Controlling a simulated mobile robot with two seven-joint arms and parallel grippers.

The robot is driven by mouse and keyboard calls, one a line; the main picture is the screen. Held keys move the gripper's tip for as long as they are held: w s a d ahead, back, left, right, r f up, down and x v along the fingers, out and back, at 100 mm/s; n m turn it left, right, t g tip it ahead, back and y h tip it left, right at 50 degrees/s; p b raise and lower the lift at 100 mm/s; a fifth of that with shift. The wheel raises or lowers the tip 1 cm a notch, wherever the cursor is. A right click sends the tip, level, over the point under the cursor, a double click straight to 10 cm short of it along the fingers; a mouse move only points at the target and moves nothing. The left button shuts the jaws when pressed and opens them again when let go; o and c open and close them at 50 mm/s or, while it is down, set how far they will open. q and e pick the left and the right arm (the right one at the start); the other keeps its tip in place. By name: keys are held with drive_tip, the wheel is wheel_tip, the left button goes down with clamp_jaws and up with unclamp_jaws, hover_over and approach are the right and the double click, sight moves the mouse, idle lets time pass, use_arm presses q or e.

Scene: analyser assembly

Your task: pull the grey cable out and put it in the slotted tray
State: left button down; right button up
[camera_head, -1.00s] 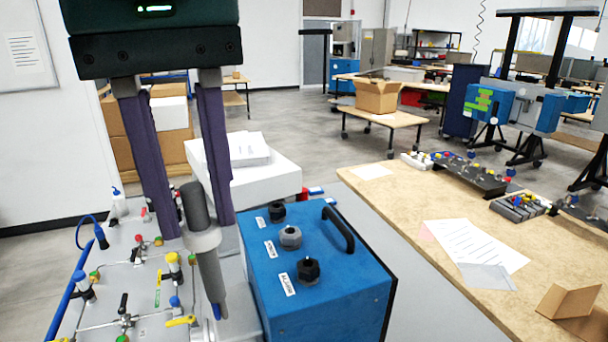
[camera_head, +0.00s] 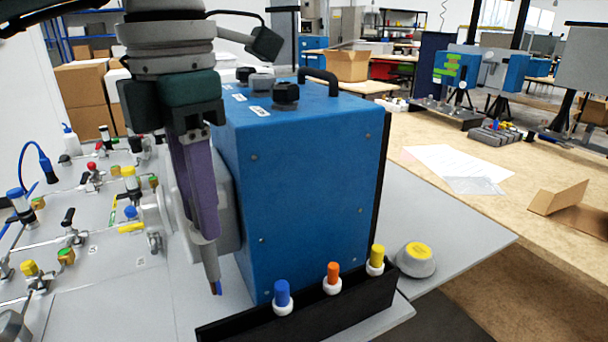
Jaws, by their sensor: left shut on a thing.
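My left gripper (camera_head: 206,232) hangs in front of the left face of the blue box (camera_head: 300,180), fingers pointing down. The black slotted tray (camera_head: 352,306) lies at the front foot of the blue box. Blue, orange and yellow pieces with white collars stand in it; its left part shows no piece. My right gripper is not in view.
A panel (camera_head: 110,300) with valves and thin tubes lies at the left. A grey round knob with a yellow top (camera_head: 416,261) stands right of the tray. The box top carries dark knobs and a black handle (camera_head: 320,78). A wooden table (camera_head: 480,215) is at the right.

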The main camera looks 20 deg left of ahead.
use_arm(q)
drive_tip(key=b, duration=0.4)
hover_over(218, 292)
drive_tip(key=shift+w+a+f, duration=0.1)
drive_tip(key=shift+f, duration=1.3)
drive_tip(key=shift+w+a+f, duration=0.1)
drive_tip(key=shift+f, duration=1.4)
drive_tip(key=shift+f+b, duration=0.15)
drive_tip(key=shift+b, duration=0.2)
drive_tip(key=shift+f+b, duration=3.85)
drive_tip(key=shift+f, duration=0.6)
drive_tip(key=c, duration=0.5)
unclamp_jaws()
